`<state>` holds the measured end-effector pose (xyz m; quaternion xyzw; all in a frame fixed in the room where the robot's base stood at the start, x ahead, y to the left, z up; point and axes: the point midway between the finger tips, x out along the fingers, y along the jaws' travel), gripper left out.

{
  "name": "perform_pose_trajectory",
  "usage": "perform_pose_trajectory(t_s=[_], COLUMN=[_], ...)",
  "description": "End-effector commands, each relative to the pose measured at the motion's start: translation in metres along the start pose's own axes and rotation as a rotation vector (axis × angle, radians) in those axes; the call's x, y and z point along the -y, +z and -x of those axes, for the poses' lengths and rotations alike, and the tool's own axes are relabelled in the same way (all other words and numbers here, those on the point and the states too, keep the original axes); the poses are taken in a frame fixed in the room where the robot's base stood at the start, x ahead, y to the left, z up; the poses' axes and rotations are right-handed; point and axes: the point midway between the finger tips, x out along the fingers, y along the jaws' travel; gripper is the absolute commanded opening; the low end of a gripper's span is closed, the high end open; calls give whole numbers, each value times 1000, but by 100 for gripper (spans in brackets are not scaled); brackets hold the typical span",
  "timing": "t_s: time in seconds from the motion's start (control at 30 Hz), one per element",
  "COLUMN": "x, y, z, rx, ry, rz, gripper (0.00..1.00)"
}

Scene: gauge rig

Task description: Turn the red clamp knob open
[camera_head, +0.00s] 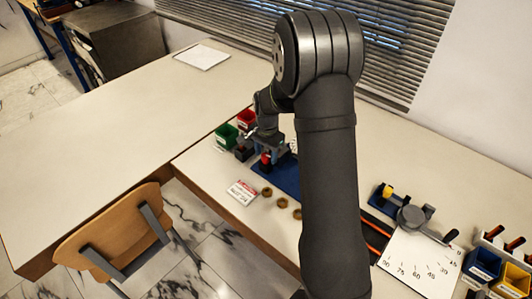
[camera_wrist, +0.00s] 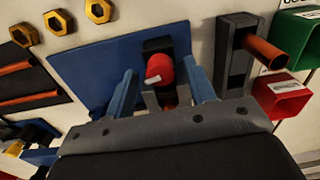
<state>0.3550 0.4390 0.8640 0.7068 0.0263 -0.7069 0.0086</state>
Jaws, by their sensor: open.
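The red clamp knob (camera_wrist: 159,70) with a pale mark sits on a dark clamp block, over a blue base plate (camera_wrist: 100,60). My gripper (camera_wrist: 164,85) is open in the wrist view, with one blue finger on each side of the knob. I see gaps between the fingers and the knob. In the head view, the red knob (camera_head: 266,158) shows just below my gripper (camera_head: 268,148), and the blue plate (camera_head: 287,178) extends to the right, partly hidden by my arm.
Green (camera_head: 226,134) and red (camera_head: 246,119) bins stand left of the clamp. Near it are a dark post with a copper-coloured tube (camera_wrist: 264,52), several brass nuts (camera_head: 267,192) and a printed card (camera_head: 242,192). An angle dial (camera_head: 420,262) lies at right. The left table is mostly clear.

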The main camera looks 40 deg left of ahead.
Motion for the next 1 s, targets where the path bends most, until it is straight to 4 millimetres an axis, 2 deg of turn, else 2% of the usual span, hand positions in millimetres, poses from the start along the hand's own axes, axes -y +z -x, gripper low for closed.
perform_pose_trajectory(t_s=[0.23,0.27,0.47,0.5,0.77,1.0], x=[0,0,0,0,0,0], y=[0,0,0,0,0,0], z=[-1,-1,-1,-1,-1,-1], rx=[0,0,0,0,1,4], ry=[0,0,0,0,0,0], rz=[0,0,0,0,26,146], gripper=[50,46,7,6,6,6])
